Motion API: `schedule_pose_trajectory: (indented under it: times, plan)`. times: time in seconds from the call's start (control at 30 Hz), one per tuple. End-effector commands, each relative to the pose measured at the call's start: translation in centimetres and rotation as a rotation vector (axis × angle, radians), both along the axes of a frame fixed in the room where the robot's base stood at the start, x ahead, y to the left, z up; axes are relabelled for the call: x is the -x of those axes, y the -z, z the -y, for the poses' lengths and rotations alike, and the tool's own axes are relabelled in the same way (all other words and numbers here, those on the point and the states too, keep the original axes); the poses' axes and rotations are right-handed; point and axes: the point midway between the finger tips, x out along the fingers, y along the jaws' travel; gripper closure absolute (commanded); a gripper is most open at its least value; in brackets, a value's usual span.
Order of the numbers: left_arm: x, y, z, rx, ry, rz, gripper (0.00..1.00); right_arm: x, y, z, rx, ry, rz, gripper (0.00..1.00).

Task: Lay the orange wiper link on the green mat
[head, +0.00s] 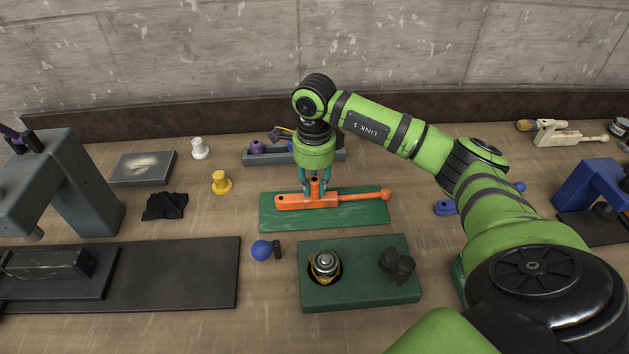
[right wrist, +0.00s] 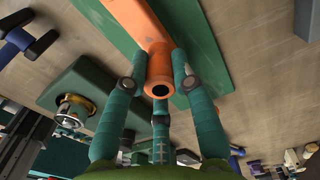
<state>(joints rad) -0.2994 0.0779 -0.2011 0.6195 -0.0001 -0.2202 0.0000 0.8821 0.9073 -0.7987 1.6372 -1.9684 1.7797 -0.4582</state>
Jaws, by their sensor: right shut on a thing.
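The orange wiper link (head: 345,200) lies lengthwise over the green mat (head: 283,222) in the head view, its ball end toward the right. My right gripper (head: 315,192) points down from above and is shut on the raised post near the link's left end. In the right wrist view the fingers of the right gripper (right wrist: 160,85) close around the hollow orange post of the wiper link (right wrist: 142,20). The green mat (right wrist: 205,48) shows beneath it. I cannot tell whether the link touches the mat. My left gripper is not in view.
A green block (head: 345,296) with a metal fitting and a black knob stands in front of the mat. A blue ball-ended piece (head: 262,250) lies to its left. A grey tray (head: 262,158) is behind the mat. A grey press (head: 75,180) stands at the left, a blue one (head: 590,188) at the right.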

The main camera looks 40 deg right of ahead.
Motion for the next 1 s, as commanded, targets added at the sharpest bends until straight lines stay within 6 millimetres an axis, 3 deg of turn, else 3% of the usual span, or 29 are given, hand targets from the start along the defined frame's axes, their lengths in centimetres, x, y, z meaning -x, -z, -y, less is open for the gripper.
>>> schedule_pose_trajectory:
  times: [1.0]
  plan:
    - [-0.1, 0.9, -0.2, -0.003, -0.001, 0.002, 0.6, 0.0, 0.9, 0.0, 0.0, 0.0, 0.001, 1.0]
